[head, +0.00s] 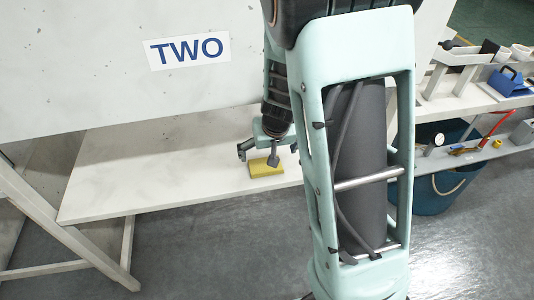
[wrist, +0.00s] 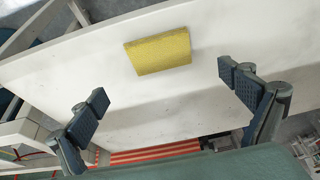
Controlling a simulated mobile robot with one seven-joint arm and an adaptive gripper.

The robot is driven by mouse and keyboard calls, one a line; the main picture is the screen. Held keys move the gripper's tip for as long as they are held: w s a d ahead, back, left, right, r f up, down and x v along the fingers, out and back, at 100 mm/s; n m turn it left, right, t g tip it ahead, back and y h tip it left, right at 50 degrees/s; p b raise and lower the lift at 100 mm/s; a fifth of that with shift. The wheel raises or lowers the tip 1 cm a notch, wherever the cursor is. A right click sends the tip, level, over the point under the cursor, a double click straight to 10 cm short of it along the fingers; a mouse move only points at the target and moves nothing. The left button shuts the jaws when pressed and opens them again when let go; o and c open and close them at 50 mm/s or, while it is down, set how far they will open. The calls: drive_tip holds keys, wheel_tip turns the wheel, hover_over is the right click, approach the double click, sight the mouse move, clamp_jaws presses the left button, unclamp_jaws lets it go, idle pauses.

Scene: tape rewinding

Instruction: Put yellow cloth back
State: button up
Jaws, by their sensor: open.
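The yellow cloth (head: 265,168) lies flat on the white shelf (head: 130,165), near its front edge, as a folded-looking rectangular block. In the wrist view the yellow cloth (wrist: 158,52) sits beyond the fingertips, between the two fingers' lines. My gripper (head: 258,153) is just above and behind the cloth in the head view, partly overlapping it. In the wrist view my gripper (wrist: 165,92) has its fingers wide apart with nothing between the pads. I cannot tell the exact height of the fingers above the shelf.
A white panel with a "TWO" sign (head: 188,50) rises behind the shelf. At the right are a blue bin (head: 440,200), a blue toolbox (head: 510,82) and shelves with small tools. The shelf left of the cloth is clear. A red-striped surface (wrist: 155,152) shows low in the wrist view.

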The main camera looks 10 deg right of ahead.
drive_tip(key=p+v, duration=0.1)
drive_tip(key=v, duration=0.2)
drive_tip(key=shift+s+r, duration=0.1)
drive_tip(key=shift+r, duration=0.05)
idle(0.4)
